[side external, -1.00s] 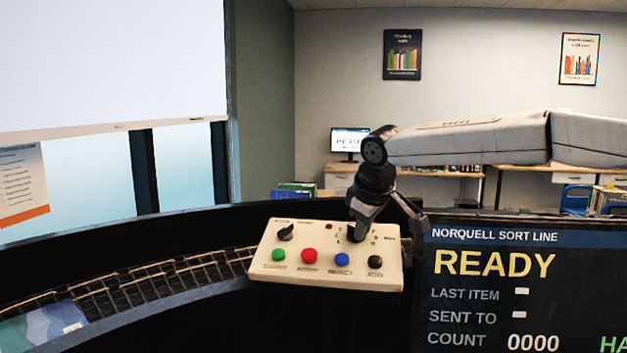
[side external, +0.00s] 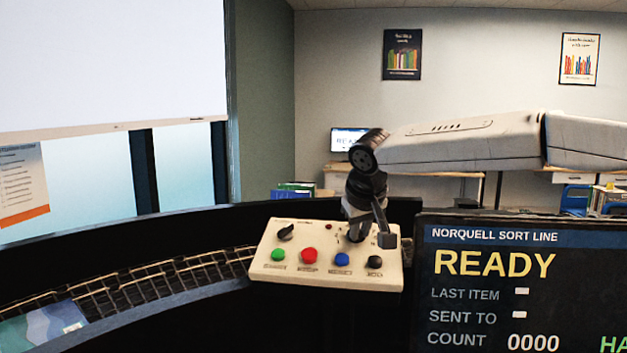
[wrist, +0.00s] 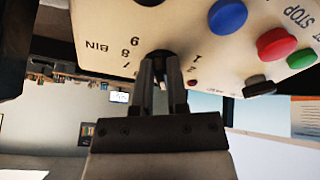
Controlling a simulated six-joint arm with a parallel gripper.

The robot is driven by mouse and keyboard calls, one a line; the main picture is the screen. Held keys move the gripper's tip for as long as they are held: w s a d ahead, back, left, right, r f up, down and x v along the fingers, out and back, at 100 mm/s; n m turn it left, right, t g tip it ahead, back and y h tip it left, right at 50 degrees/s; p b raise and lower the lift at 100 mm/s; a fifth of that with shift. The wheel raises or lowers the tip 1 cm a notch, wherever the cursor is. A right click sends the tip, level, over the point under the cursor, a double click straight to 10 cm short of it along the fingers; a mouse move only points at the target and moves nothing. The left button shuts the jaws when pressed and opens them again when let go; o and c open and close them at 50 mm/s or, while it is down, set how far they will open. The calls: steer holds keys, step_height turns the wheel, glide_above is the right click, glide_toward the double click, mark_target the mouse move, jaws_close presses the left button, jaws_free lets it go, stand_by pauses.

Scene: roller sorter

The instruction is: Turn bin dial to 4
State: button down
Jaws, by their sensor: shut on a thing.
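The bin dial (wrist: 159,57) is a dark round knob at the upper right of the cream control panel (side external: 262,262). My gripper (side external: 357,238) points down at the panel with its fingers closed around the dial. In the wrist view, both fingers (wrist: 161,62) sit on either side of the knob and cover much of it. Printed numbers such as 1, 6 and 8 and the word BIN show around the dial. Which number the dial points to is hidden by the fingers.
The panel also carries a second black knob (side external: 286,233) and green (side external: 278,255), red (side external: 310,256), blue (side external: 342,260) and black (side external: 375,262) buttons close in front of the dial. A display (side external: 520,285) reading READY stands right of the panel. A roller track (side external: 170,284) curves away left.

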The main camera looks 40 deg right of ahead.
steer(key=c, duration=0.6)
jaws_free()
steer(key=shift+c, duration=0.2)
steer(key=shift+r, duration=0.1)
steer(key=v, duration=0.7)
steer(key=shift+r, duration=0.3)
steer(key=shift+s+a, duration=0.1)
steer(key=shift+s, duration=0.05)
steer(key=s+f+m+g+y, duration=0.25)
steer(key=s+f+g, duration=0.25)
steer(key=s+f, duration=0.6)
steer(key=s+d+f+n+t, duration=0.1)
steer(key=s+f, duration=0.3)
steer(key=f, duration=0.6)
steer(key=s+d+f+n+t, duration=0.1)
steer(key=s+d+f+n, duration=0.2)
steer(key=f, duration=0.7)
steer(key=shift+s+d+f+n+t+y, duration=0.2)
steer(key=shift+s+f+n+t+y, duration=0.25)
steer(key=shift+n, duration=0.2)
